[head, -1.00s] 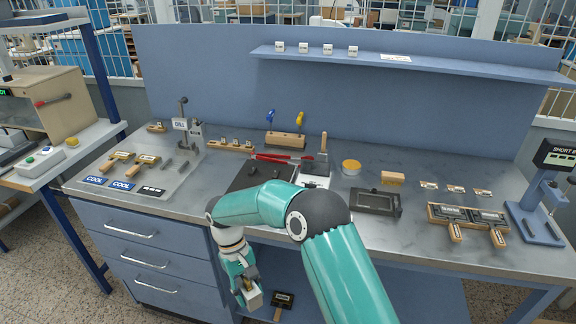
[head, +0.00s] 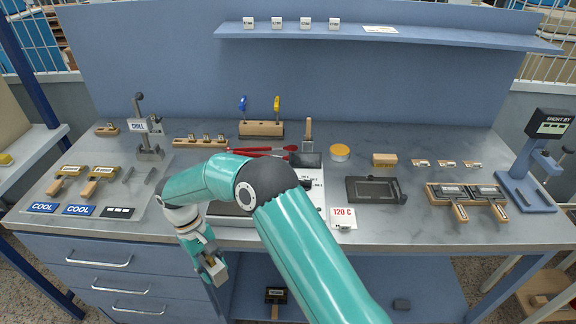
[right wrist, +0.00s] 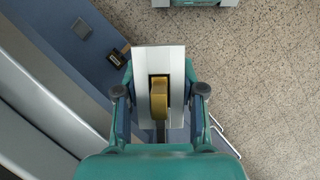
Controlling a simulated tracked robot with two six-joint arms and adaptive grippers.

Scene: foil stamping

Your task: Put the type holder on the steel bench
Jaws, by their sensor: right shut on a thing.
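My right gripper (head: 216,268) hangs in front of the steel bench (head: 420,228), beside the drawers and seemingly below the top's front edge. In the right wrist view, my right gripper (right wrist: 159,100) is shut on a tan handle, which I take for the type holder's (right wrist: 158,98). A pale grey, wide part surrounds the handle, and the type holder's head is mostly hidden. The steel bench top carries many tools, and my right arm covers its front middle. My left gripper is not in view.
A dark block with a wooden handle (head: 276,296) lies on the lower shelf. Bare steel shows along the front right.

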